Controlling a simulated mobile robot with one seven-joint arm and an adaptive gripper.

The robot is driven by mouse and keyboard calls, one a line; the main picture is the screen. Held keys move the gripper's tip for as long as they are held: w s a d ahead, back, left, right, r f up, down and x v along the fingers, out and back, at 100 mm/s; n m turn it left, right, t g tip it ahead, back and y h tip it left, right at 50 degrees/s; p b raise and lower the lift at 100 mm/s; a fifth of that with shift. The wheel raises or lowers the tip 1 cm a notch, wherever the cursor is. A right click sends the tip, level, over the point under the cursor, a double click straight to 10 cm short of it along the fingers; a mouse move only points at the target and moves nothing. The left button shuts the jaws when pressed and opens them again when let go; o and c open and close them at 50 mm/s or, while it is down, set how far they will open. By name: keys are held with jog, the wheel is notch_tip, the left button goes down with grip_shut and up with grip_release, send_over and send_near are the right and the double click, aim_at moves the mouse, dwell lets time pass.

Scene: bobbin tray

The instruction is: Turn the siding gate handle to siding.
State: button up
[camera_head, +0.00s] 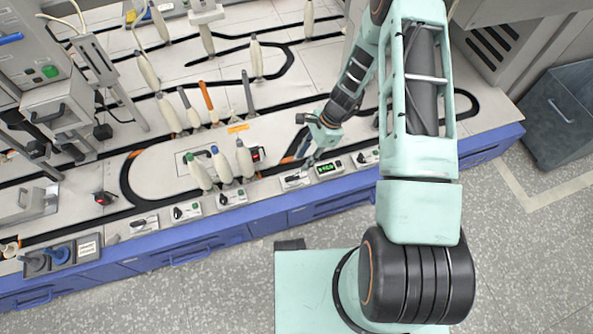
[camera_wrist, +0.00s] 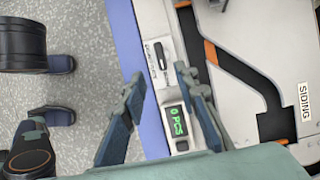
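The siding gate handle appears to be the small black lever (camera_wrist: 160,55) on a light plate along the bench's front edge. In the wrist view it lies roughly along the plate, with lettering too small to read. In the head view its plate (camera_head: 294,181) sits left of the green counter. My gripper (camera_wrist: 160,80) is open and empty, its fingers apart over the area between lever and counter. In the head view my gripper (camera_head: 306,153) hangs above the bench just behind that plate. The SIDING label (camera_wrist: 305,101) lies beside a black track branch with orange pieces (camera_wrist: 211,52).
The counter (camera_wrist: 176,122) reads 0 PCS and stands close to the lever. Other switch plates (camera_head: 187,211) line the blue front edge. Several bobbins (camera_head: 222,165) stand upright to the left of my gripper. A machine with a green button (camera_head: 50,72) is at far left.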

aim_at(292, 176)
jog(key=b+x, duration=0.2)
jog(key=x, duration=0.8)
grip_shut()
